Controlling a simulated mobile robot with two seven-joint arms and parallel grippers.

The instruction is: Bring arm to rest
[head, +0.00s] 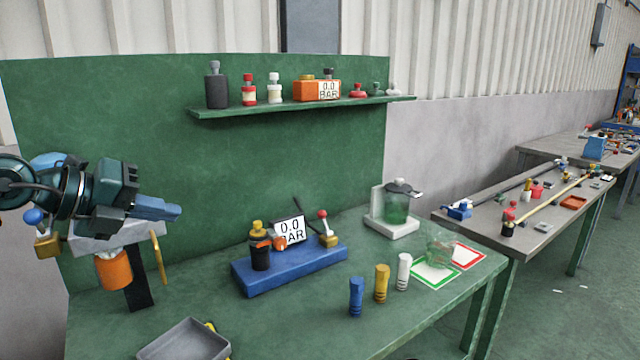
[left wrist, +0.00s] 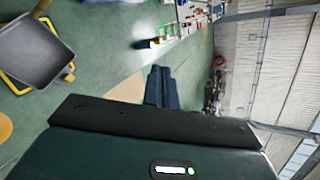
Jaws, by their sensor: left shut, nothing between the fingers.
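My left gripper (head: 158,208) is at the left of the head view, raised above the left part of the green workbench (head: 300,325). Its blue fingers are together, with nothing between them, and point to the right. In the left wrist view the shut fingers (left wrist: 161,88) show at the middle, clear of any object. Behind and below the arm stand a dark post and an orange cylinder (head: 114,270); the arm partly hides what is there. My right gripper is in neither view.
A grey tray (head: 185,343) lies at the front left. A blue block with a gauge (head: 290,268) stands mid-bench. Blue, yellow and white pegs (head: 381,284) stand in front.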

